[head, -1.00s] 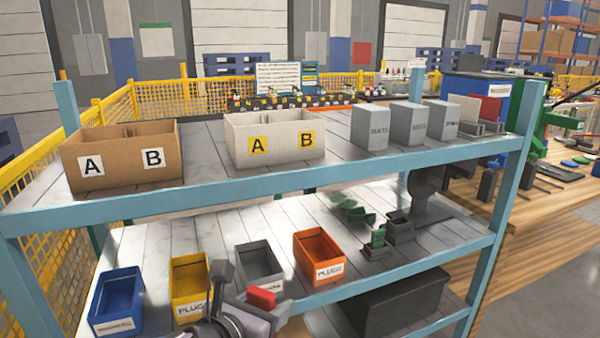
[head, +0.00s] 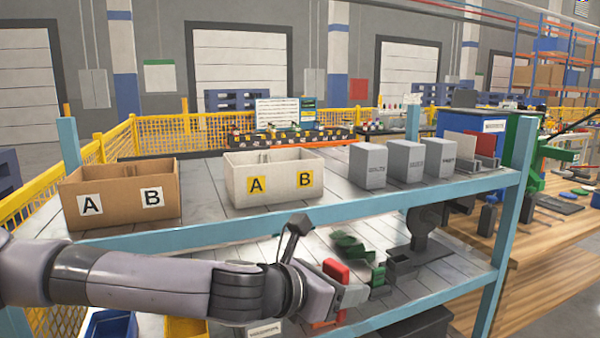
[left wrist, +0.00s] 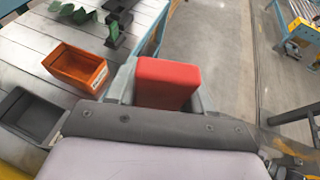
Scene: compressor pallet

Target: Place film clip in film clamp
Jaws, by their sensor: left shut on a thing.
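My left gripper (head: 346,288) reaches in from the left in front of the shelf unit. It is shut on a red block (head: 336,271), which I take to be the film clip. In the left wrist view the red block (left wrist: 166,84) sits between the two grey fingers, above the floor beside the shelf edge. Green parts (head: 350,246) lie on the lower shelf beyond the gripper. A small green upright piece (head: 377,275) stands close by. I cannot tell which fixture is the film clamp. My right gripper is not in view.
A blue rail (head: 300,212) edges the upper shelf, which bears a brown box (head: 120,218), a white box (head: 240,200) and grey blocks (head: 368,166). An orange bin (left wrist: 75,68) and a grey bin (left wrist: 30,117) stand on the lower shelf.

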